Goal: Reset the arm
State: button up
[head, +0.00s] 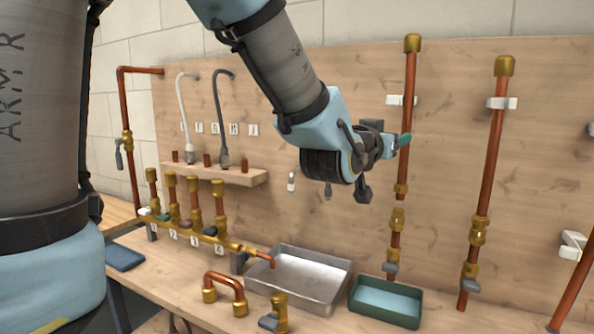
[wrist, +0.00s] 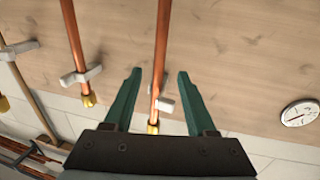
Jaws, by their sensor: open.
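My arm reaches in from the top of the head view, and my gripper (head: 403,140) is up in front of the wooden back panel, left of a vertical copper pipe (head: 408,120). In the wrist view the two green fingers of my gripper (wrist: 160,80) are spread apart with nothing held between them. A copper pipe (wrist: 163,45) with a brass end and a white clip shows behind the gap between the fingers. I cannot tell how far the pipe is from the fingers.
A metal tray (head: 340,268) and a green tray (head: 416,300) stand on the bench below. A brass manifold (head: 190,228) with several valves is at left. Another copper pipe (head: 490,150) runs down the panel at right.

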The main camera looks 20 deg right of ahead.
jog(key=w+a+f+n+g+y, duration=0.1)
jog(key=w+a+f+n+y, duration=0.15)
jog(key=a+f, duration=0.4)
jog(key=w+a+f+n+y, duration=0.1)
jog(key=w+a+f+y, duration=0.35)
jog(key=a, duration=0.35)
jog(key=w+a+f+n+g+y, duration=0.1)
jog(key=w+a+f+y, duration=0.2)
jog(key=a+f, duration=0.35)
jog(key=s+a+f+n+g+y, duration=0.2)
jog(key=s+a+f+g, duration=0.1)
jog(key=a, duration=0.7)
jog(key=s+a+f+n+g+y, duration=0.2)
jog(key=s+a+f, duration=0.4)
jog(key=a, duration=0.5)
jog(key=shift+s+n+g, duration=0.55)
jog(key=shift+s+g, duration=0.2)
jog(key=shift+g, duration=0.25)
